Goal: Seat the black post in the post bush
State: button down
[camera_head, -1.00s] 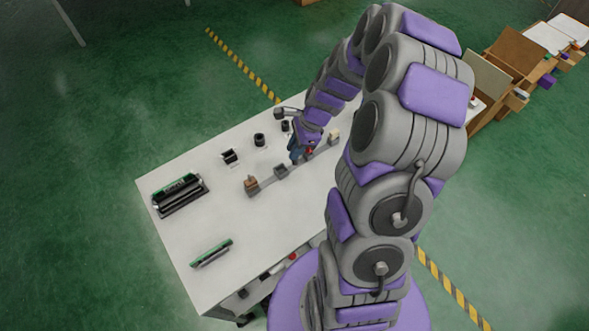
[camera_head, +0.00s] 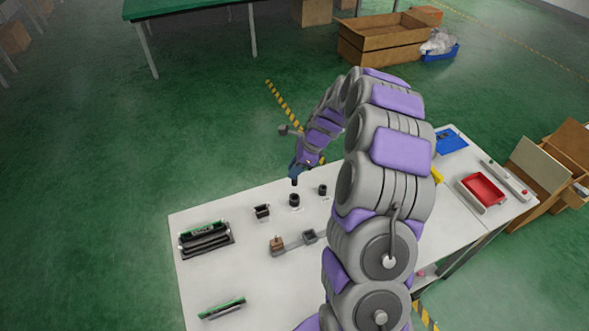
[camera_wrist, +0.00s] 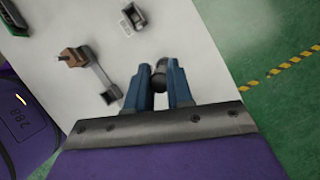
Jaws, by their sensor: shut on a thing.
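My gripper (camera_head: 295,174) is over the back part of the white table, its blue fingers shut on the black post (camera_head: 294,182). The post points down from the fingertips. The round black post bush (camera_head: 294,200) stands on the table just below it in the head view; a small gap seems to show between them. In the wrist view my gripper (camera_wrist: 159,66) has a dark round shape between its blue fingers. I cannot tell there where the post ends and the bush begins, and the post's lower end is hidden.
A square black socket (camera_head: 262,211) stands left of the bush, a smaller black round piece (camera_head: 322,190) right of it. Nearer are a brown block (camera_head: 277,243) and a grey socket (camera_head: 309,236) on a bar. A green-black fixture (camera_head: 205,240) is at the left edge.

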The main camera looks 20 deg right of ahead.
aim_at(295, 185)
jog(key=shift+r+p, duration=0.1)
jog(key=shift+p, duration=0.65)
jog(key=shift+f, duration=3)
jog(key=shift+p, duration=1.45)
jog(key=shift+f, duration=2)
jog(key=c, duration=0.9)
grip_release()
jog(key=p+v, duration=0.2)
jog(key=v, duration=1.5)
jog(key=shift+s+d, duration=0.1)
jog(key=shift+d, duration=0.05)
